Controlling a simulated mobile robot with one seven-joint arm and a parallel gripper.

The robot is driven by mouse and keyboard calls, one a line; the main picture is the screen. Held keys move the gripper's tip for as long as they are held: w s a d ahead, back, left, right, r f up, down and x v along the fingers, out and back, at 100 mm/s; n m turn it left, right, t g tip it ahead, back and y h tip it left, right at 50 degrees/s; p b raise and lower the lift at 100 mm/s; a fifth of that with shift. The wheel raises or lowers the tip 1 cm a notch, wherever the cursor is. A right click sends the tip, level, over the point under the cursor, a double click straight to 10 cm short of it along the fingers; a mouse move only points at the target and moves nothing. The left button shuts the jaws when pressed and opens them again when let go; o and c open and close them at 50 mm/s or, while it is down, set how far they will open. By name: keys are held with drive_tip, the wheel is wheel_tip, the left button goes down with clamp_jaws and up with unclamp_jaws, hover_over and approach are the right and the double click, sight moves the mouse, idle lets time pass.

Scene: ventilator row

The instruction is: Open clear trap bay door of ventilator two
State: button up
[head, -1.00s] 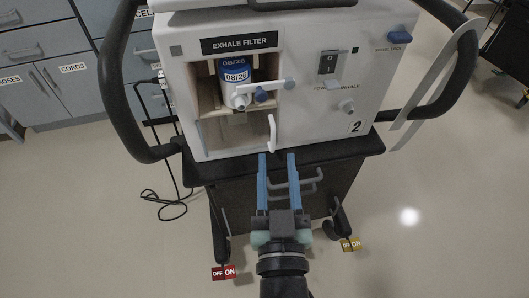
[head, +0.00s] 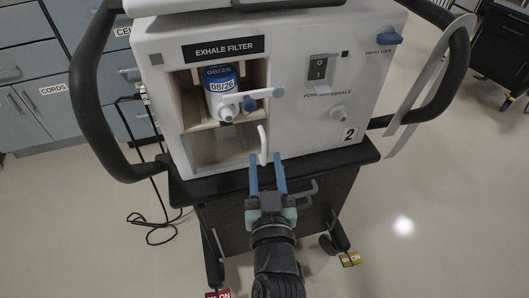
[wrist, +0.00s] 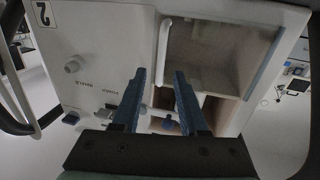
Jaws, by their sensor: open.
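Ventilator two (head: 348,134) is a white cabinet marked "2". Its clear trap bay door (head: 222,148) is a see-through panel low on the left of its front, below the filter bay, and looks closed. The door's white upright handle (head: 263,143) is at its right edge. My gripper (head: 266,160) is open and empty, its blue fingers just below and in front of the handle. The wrist view is upside down; there the handle (wrist: 163,55) stands just beyond the gap between the fingertips (wrist: 160,75). I cannot tell whether they touch anything.
The filter bay above holds a blue-and-white filter (head: 221,86) with a white lever (head: 262,94) across it. Black side rails (head: 98,105) flank the cabinet, and a dark shelf edge (head: 225,183) runs below. A second handle (head: 307,190) is on the lower cart.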

sight(264, 150)
drive_tip(key=shift+w+a, duration=0.15)
drive_tip(key=shift+w, duration=1.35)
clamp_jaws()
idle(0.4)
